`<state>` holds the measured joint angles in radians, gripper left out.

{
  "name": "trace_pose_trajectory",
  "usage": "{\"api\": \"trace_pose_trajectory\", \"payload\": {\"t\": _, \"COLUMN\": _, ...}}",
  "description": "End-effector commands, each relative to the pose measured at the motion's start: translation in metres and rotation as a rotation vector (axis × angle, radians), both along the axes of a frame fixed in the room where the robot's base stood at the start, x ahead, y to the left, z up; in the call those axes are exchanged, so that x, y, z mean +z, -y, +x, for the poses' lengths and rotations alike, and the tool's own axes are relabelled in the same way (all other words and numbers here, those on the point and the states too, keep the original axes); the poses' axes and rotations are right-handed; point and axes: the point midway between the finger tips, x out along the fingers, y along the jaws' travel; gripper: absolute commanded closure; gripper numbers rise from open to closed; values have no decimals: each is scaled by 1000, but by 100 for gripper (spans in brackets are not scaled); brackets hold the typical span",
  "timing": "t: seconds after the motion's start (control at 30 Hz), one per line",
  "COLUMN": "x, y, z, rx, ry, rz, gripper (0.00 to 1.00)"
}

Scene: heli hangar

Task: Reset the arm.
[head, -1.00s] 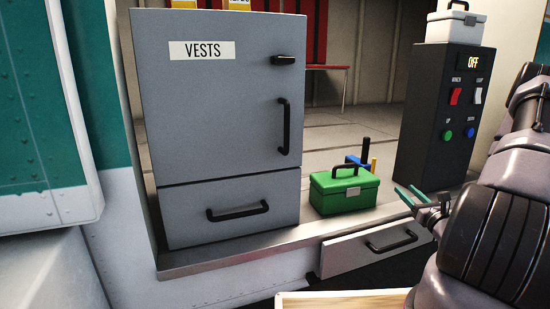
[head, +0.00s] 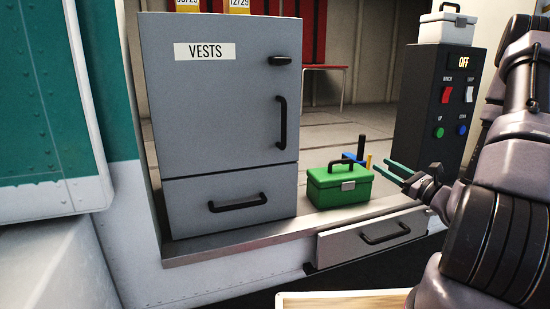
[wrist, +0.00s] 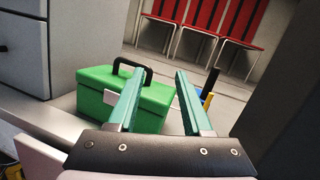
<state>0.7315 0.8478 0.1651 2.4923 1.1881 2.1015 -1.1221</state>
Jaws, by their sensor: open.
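My gripper (head: 397,172) is at the right in the head view, in front of and to the right of the green box. Its green fingers are open, with nothing between them. The wrist view shows the two fingers (wrist: 158,102) spread apart. The arm bends up along the right edge of the head view. The green box (head: 338,190), with a black handle and pale latch, stands on the ledge (head: 240,238). In the wrist view the green box (wrist: 95,98) lies beyond the fingers and is partly hidden by the left one.
A grey cabinet marked VESTS (head: 225,105) stands left. A drawer (head: 350,243) below the ledge is partly open. A black switch panel (head: 440,125) bears a white box (head: 447,28). Blue and yellow items stand behind the green box. Red seats (wrist: 210,15) are at the back.

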Motion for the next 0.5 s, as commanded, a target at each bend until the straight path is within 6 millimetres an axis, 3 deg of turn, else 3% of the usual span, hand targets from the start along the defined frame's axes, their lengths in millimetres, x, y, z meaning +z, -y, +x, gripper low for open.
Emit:
{"api": "trace_pose_trajectory", "payload": {"t": 0.17, "x": 44, "y": -53, "z": -17, "rx": 255, "ry": 62, "rz": -127, "gripper": 50}}
{"api": "trace_pose_trajectory", "payload": {"t": 0.3, "x": 76, "y": -102, "z": -51, "rx": 515, "ry": 104, "rz": -298, "gripper": 50}}
{"api": "trace_pose_trajectory", "payload": {"t": 0.5, "x": 99, "y": -145, "z": -108, "rx": 828, "ry": 142, "rz": -608, "gripper": 50}}
